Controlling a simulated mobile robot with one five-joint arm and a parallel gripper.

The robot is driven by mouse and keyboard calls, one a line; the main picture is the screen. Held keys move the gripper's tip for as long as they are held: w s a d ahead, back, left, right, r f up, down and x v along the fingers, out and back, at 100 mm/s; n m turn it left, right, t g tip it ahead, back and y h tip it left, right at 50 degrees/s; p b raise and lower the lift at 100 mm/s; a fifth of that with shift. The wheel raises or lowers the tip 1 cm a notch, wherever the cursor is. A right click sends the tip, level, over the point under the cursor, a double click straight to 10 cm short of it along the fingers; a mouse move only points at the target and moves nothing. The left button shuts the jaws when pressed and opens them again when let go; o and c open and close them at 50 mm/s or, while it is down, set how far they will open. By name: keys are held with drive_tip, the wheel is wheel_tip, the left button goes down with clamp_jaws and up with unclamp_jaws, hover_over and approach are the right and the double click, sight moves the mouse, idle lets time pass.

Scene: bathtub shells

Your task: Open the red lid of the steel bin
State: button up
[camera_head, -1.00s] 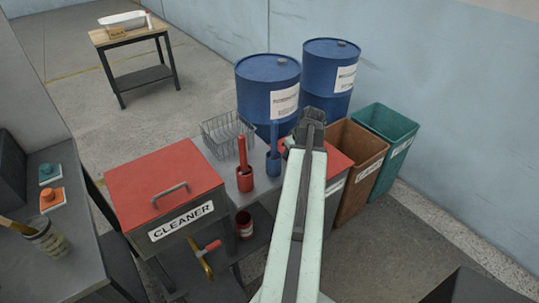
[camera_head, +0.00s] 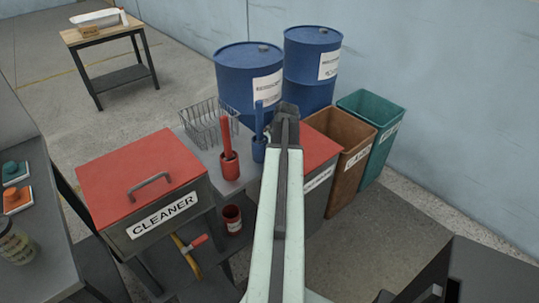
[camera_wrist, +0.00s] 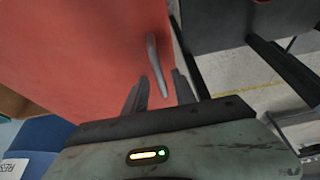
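The steel bin (camera_head: 313,197) has a red lid (camera_head: 318,147) that lies shut and a white label on its front. My arm hides its left part in the head view. In the wrist view the red lid (camera_wrist: 85,50) fills the upper left, with a grey bar handle (camera_wrist: 156,65) on it. My gripper (camera_wrist: 160,92) is open, with the handle's near end between its two dark fingers in the picture. I cannot tell whether they touch it. In the head view the fingers are hidden behind my wrist.
A cleaner box (camera_head: 165,215) with its own red lid and handle stands left. A brown bin (camera_head: 343,170) and a green bin (camera_head: 385,150) stand right. Blue drums (camera_head: 248,80) stand behind. A wire basket (camera_head: 205,122) and red and blue brush holders sit close left of my arm.

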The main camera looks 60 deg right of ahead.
drive_tip(key=shift+r, duration=0.1)
clamp_jaws()
drive_tip(key=shift+s, duration=0.1)
idle(1.1)
